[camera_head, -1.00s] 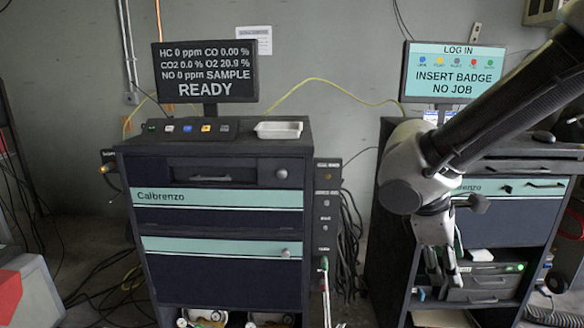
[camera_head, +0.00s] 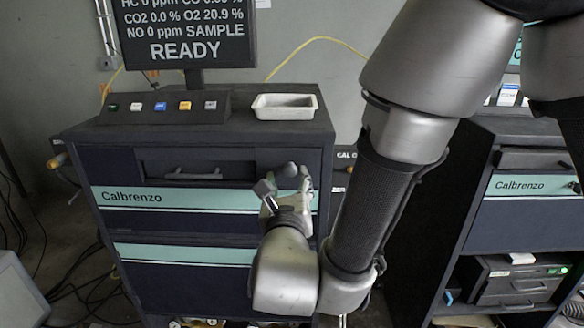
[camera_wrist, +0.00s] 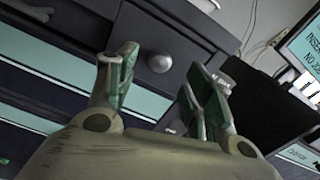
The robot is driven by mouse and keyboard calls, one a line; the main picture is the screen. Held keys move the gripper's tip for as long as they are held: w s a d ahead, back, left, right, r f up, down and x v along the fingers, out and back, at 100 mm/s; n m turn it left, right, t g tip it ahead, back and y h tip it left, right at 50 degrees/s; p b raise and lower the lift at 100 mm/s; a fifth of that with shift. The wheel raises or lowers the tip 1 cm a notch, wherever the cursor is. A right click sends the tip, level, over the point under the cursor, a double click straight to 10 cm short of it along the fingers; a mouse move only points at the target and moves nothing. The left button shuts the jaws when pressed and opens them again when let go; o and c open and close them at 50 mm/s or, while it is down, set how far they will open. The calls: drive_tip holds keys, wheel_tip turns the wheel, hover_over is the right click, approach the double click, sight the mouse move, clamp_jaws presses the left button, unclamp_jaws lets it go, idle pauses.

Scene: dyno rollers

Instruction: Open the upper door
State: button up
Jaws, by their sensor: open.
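The left cabinet's upper door (camera_head: 220,200) has a dark face and a teal Calbrenzo stripe, and it looks closed. Its round grey knob (camera_head: 288,170) is near the right edge. The knob also shows in the wrist view (camera_wrist: 160,63), between my fingers and beyond their tips. My gripper (camera_head: 285,186) is open and empty, just in front of the knob. I see no contact with it. My forearm and wrist hide the right part of the lower door (camera_head: 180,280), including its knob.
A recessed drawer with a bar handle (camera_head: 193,175) is left of the knob. A white tray (camera_head: 285,106) and a button panel (camera_head: 162,107) are on the cabinet top below the READY monitor (camera_head: 187,35). A second Calbrenzo cabinet (camera_head: 520,215) stands at the right. Cables lie on the floor at left.

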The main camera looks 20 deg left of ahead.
sight(290, 171)
drive_tip(key=x, duration=0.6)
drive_tip(key=shift+w, duration=0.3)
drive_tip(key=shift+c, duration=0.3)
clamp_jaws()
